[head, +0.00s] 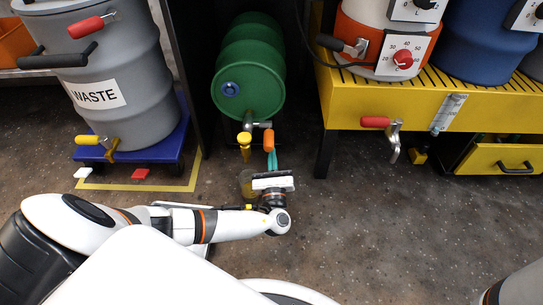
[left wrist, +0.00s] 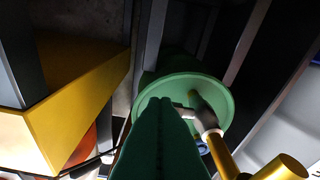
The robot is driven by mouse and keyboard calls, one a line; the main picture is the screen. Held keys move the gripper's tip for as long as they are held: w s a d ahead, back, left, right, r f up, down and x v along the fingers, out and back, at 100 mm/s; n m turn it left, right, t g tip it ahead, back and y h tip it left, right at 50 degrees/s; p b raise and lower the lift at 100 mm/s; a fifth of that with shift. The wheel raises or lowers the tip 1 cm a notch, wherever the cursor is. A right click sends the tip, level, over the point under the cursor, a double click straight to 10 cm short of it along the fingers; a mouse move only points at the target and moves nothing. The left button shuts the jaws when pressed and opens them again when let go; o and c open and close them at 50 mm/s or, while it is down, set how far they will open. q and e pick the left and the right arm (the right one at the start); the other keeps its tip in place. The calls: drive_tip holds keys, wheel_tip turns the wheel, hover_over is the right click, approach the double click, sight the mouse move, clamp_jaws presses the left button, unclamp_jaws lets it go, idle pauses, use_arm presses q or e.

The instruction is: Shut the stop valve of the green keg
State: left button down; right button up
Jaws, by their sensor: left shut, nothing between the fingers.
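The green keg (head: 250,72) lies on its side in a dark bay, with its round end towards me. Its stop valve (head: 256,125) sticks out low on that end, with a grey body, an orange lever (head: 268,141) and a yellow outlet piece (head: 244,147). My left gripper (head: 272,160) has teal fingers, shut and empty, just below the lever's tip. I cannot tell whether they touch it. In the left wrist view the shut fingers (left wrist: 160,110) hide part of the keg's end (left wrist: 180,83). The yellow piece (left wrist: 222,155) shows beside them. My right gripper is out of sight.
A grey WASTE drum (head: 120,115) stands on a blue dolly (head: 180,140) at the left. A yellow bench (head: 450,110) with a red-handled tap (head: 385,125) is at the right; its side shows in the left wrist view (left wrist: 80,90). The floor (head: 380,220) before it is clear.

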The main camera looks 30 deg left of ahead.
use_arm(q)
drive_tip(key=shift+s+a+r, duration=0.1)
drive_tip(key=shift+r, duration=0.55)
